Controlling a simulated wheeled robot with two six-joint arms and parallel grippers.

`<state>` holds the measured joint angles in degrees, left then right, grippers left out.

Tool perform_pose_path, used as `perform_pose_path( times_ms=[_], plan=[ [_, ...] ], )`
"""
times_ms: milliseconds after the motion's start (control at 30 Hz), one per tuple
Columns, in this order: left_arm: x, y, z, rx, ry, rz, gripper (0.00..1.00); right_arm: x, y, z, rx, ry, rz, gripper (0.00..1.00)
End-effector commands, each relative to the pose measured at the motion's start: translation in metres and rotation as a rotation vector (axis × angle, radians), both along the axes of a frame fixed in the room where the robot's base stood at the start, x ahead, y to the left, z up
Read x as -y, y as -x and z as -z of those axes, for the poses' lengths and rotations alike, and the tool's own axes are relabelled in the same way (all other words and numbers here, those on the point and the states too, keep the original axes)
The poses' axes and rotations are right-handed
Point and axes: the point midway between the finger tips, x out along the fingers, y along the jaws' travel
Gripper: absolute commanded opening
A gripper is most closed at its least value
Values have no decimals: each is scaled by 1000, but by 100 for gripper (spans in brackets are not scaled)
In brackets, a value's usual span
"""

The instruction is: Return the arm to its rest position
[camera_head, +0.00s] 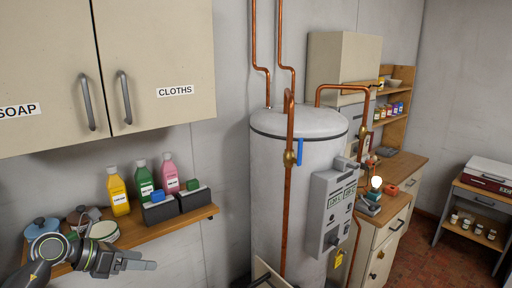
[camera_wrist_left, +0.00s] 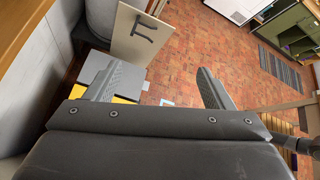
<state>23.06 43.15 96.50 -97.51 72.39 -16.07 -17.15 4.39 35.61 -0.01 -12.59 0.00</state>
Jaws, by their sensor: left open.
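My left gripper (camera_head: 143,261) is at the lower left of the head view, in front of the wooden wall shelf (camera_head: 190,222). In the left wrist view its two fingers (camera_wrist_left: 160,84) stand wide apart with nothing between them but the distant floor. It is open and empty. My left arm comes in from the lower left corner. My right gripper does not show in either view.
Yellow, green and pink bottles (camera_head: 143,182) and dark bins (camera_head: 178,204) stand on the shelf. A cupboard (camera_head: 150,70) hangs above. The water heater (camera_head: 290,180) with copper pipes stands to the right. Red tiled floor (camera_wrist_left: 195,55) is largely open below.

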Motion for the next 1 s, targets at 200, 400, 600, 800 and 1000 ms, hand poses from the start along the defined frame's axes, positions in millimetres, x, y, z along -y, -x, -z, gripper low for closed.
perform_pose_path(
  times_ms=[200,400,600,800,1000],
  plan=[
    [50,13,-28,115,470,-100,76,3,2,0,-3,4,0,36],
    [50,28,-58,150,904,-285,76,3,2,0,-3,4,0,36],
    [16,44,-64,120,1316,-557,76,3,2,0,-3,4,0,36],
    [-31,69,-36,29,1674,-909,76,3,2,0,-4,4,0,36],
    [-68,111,25,-123,1948,-1334,76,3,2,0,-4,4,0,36]
  ],
)
